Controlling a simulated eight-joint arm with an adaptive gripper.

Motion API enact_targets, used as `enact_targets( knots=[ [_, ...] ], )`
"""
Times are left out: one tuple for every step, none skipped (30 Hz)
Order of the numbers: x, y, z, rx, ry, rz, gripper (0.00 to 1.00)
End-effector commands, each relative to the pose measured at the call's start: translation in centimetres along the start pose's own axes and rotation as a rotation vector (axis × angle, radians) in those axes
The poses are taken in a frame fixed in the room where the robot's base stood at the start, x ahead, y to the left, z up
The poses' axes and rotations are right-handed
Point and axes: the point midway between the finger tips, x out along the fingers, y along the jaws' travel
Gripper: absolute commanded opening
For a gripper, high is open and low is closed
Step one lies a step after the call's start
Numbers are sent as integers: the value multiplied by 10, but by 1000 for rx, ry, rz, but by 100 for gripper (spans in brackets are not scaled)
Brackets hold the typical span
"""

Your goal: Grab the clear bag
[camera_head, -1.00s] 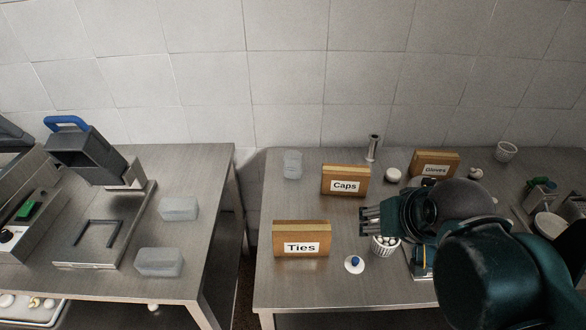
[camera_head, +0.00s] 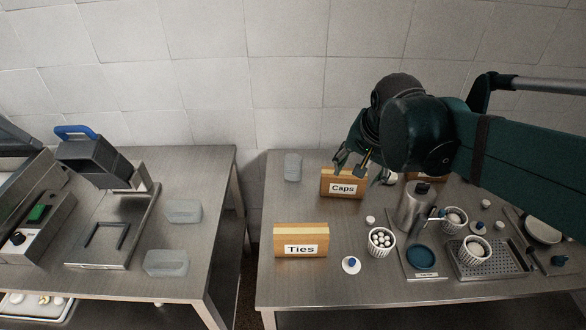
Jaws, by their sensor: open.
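Several translucent grey block-like items could be the clear bag; I cannot tell which one it is. One (camera_head: 292,167) stands at the back left of the right table. Two more, an upper one (camera_head: 183,211) and a lower one (camera_head: 166,263), lie on the left table. My gripper (camera_head: 353,169) is open and points down, close to the box labelled Caps (camera_head: 342,184). No item shows between its fingers. It is to the right of the translucent item on the right table and apart from it.
A box labelled Ties (camera_head: 300,241) stands at the front of the right table. Right of it are a white cup of eggs or balls (camera_head: 380,243), a metal bottle (camera_head: 414,206) and a perforated tray (camera_head: 490,257). A gap separates the tables. A press (camera_head: 105,235) stands on the left table.

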Motion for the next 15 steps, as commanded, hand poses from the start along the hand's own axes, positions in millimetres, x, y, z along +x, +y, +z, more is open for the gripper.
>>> enact_targets(
  knots=[
    [-1,-9,-7,22,-8,6,52],
    [0,-12,-9,38,-12,9,52],
    [1,-17,-13,61,-19,15,52],
    [2,-21,-16,78,-24,20,52],
    [3,-24,-18,93,-28,25,52],
    [4,-30,-22,116,-33,30,52],
    [5,-34,-25,133,-37,35,52],
    [6,-38,-27,148,-42,40,52],
    [8,-42,-30,170,-47,47,52],
    [9,-46,-33,187,-51,52,52],
    [10,-50,-35,203,-54,57,52],
    [12,-55,-38,224,-59,64,52],
    [14,-59,-41,241,-63,70,52],
    [15,-63,-43,258,-66,76,52],
    [18,-68,-46,279,-70,83,52]
  ],
)
